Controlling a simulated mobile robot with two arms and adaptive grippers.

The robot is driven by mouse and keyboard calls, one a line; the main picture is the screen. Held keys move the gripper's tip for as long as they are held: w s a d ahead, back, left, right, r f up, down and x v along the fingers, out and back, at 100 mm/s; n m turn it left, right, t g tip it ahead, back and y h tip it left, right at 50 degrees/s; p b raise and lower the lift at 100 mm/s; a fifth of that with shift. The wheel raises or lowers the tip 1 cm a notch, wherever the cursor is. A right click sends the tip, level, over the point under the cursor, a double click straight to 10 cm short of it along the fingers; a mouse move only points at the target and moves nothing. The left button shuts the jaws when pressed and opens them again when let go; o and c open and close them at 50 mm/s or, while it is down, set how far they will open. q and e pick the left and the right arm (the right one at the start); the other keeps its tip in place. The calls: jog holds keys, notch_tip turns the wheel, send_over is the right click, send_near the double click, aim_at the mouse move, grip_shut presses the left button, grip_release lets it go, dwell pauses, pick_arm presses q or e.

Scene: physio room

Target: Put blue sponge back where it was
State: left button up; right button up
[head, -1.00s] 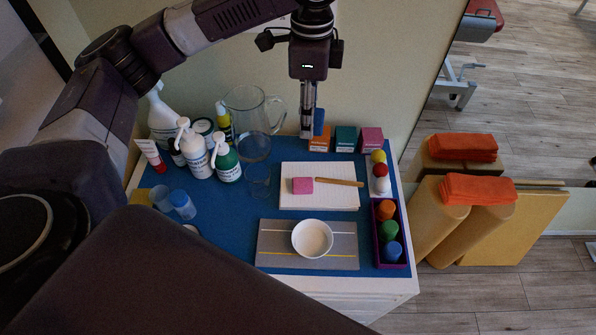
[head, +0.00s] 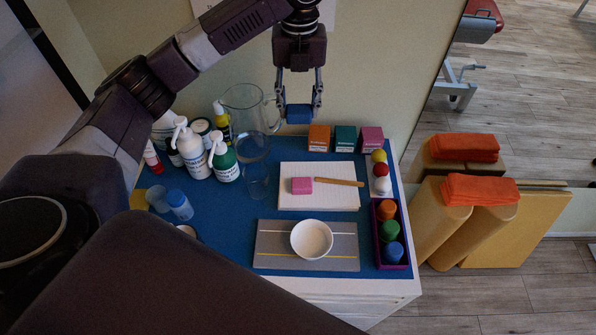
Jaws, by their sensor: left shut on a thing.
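The blue sponge (head: 299,114) is a small blue block. My left gripper (head: 299,106) is shut on it and holds it at the back of the blue-topped table (head: 225,235), between the clear pitcher (head: 245,105) and the orange box (head: 319,138). I cannot tell exactly how high above the table it is. A pink sponge (head: 301,186) lies on a white pad (head: 300,204) beside a wooden stick (head: 338,182). My right gripper is not in view.
Teal (head: 345,139) and pink (head: 371,140) boxes line the back. Pump bottles (head: 223,158) crowd the left. A white bowl (head: 312,239) stands on a grey mat (head: 272,245). A purple tray (head: 405,262) holds coloured pieces at right.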

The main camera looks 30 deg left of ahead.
pick_arm(q)
jog(key=shift+a+f+m, duration=0.1)
jog(key=shift+f+m, duration=0.2)
jog(key=shift+f, duration=0.25)
jog(key=p, duration=0.2)
send_over(298, 169)
notch_tip(298, 169, down, 14)
jog(key=shift+r, duration=0.15)
jog(key=shift+f+p, duration=0.3)
jog(key=shift+f, duration=2.4)
jog(key=shift+f, duration=0.1)
jog(key=o, duration=1.1)
